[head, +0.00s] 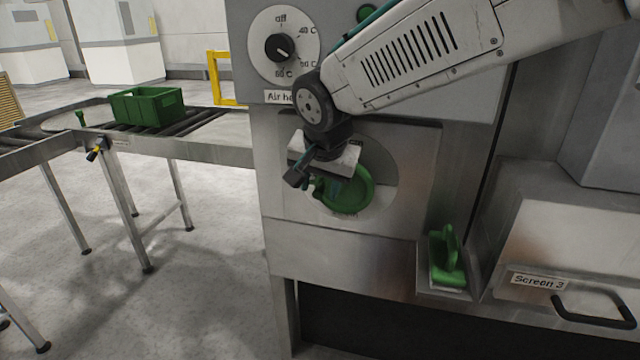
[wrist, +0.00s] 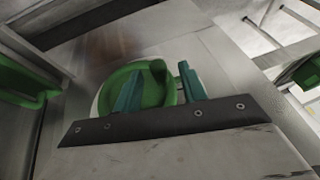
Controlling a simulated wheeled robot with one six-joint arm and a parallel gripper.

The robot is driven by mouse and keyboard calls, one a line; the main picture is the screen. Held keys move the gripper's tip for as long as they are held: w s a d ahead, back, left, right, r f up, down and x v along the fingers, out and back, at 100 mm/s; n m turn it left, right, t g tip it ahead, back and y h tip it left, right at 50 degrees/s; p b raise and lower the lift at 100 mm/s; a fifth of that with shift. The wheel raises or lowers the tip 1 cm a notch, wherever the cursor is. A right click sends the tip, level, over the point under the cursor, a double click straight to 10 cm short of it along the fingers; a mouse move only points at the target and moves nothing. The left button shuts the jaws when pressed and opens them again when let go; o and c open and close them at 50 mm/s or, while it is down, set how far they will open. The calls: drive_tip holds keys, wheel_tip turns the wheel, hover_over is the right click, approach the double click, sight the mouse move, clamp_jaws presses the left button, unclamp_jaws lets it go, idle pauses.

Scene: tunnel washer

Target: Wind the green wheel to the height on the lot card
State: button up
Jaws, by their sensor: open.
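The green wheel (head: 352,190) is mounted on the front panel of the machine, in front of a pale round plate (head: 383,172). My gripper (head: 308,186) is at the wheel's left side and hides part of it. In the wrist view the wheel (wrist: 150,86) lies beyond my gripper (wrist: 160,85), and a green knob (wrist: 158,68) on it shows between the two teal fingers. The fingers are apart, so the gripper is open. I cannot tell whether a finger touches the knob. The scale on the plate is mostly hidden, and I cannot make out a lot card.
A temperature dial (head: 280,47) sits above the wheel, partly beside my arm. A green handle (head: 445,258) stands in a recess at the lower right. A drawer labelled Screen 3 (head: 540,282) has a black pull. A green crate (head: 146,106) rests on the roller conveyor at left.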

clamp_jaws()
drive_tip(key=shift+f+h, duration=0.15)
drive_tip(key=shift+h, duration=0.15)
drive_tip(key=h, duration=0.1)
drive_tip(key=f+g+h, duration=0.1)
drive_tip(key=h, duration=0.1)
drive_tip(key=shift+a+f+n, duration=0.2)
drive_tip(key=shift+a+n, duration=0.1)
drive_tip(key=shift+n, duration=0.1)
drive_tip(key=shift+d+f+n+g+h, duration=0.1)
drive_tip(key=shift+f+n+g+h, duration=0.3)
drive_tip(key=shift+h, duration=0.65)
drive_tip(key=shift+f+n+g+h, duration=0.1)
drive_tip(key=shift+f+g+h, duration=0.45)
drive_tip(key=shift+h, duration=0.5)
